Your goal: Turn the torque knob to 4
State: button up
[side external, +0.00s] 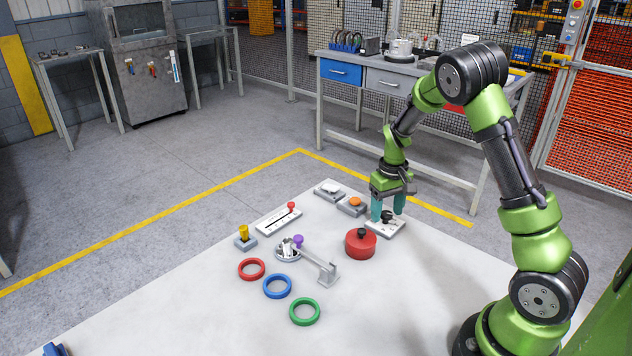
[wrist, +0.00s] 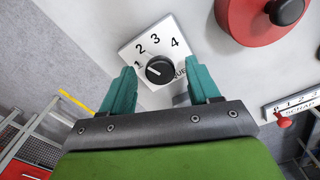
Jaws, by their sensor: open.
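The torque knob (wrist: 159,70) is a small black dial on a white plate (wrist: 140,48) marked 1, 2, 3 and 4. Its pale pointer mark seems to face the 1. In the side view the knob (side external: 387,214) sits on its plate (side external: 383,230) near the table's far right edge. My gripper (side external: 388,211) points down over it. In the wrist view the open teal fingers (wrist: 162,83) stand on either side of the knob with clear gaps. The right finger hides part of the plate's lettering.
A red round lid with a black knob (side external: 361,244) is close to the left of the plate. An orange button box (side external: 352,206) and a slider with a red handle (side external: 280,219) stand farther left. Coloured rings (side external: 277,286) lie at the front, with bare table around them.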

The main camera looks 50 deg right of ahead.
jog(key=shift+c, duration=0.4)
jog(key=c, duration=1)
jog(key=shift+o, duration=0.2)
jog(key=m, duration=0.4)
jog(key=shift+m, duration=0.4)
jog(key=m, duration=0.4)
jog(key=shift+m, duration=0.3)
jog(key=m, duration=0.4)
jog(key=shift+m, duration=2.2)
